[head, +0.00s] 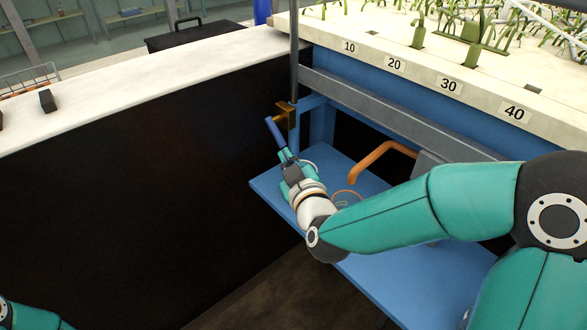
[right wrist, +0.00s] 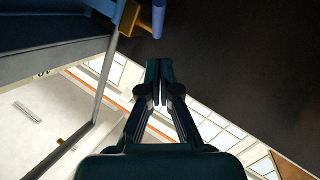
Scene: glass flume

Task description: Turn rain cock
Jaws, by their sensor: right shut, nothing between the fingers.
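The rain cock (head: 286,116) is a brass-coloured valve on a grey upright pipe at the corner of the blue frame. Its blue lever (head: 275,131) slants down and to the right in the head view. My right gripper (head: 285,156) is shut and empty, just below the lever's lower end. In the right wrist view the brass body (right wrist: 130,18) and blue lever (right wrist: 158,18) are at the top. The fingertips (right wrist: 159,66) point toward them with a small gap in the picture. My left gripper is out of view; only a bit of my left arm shows at lower left.
A blue shelf (head: 385,277) lies under my right arm, with an orange curved handle (head: 380,158) above it. A white-topped bench (head: 130,80) with a black side stands at left. The numbered plant bed (head: 420,75) is at upper right.

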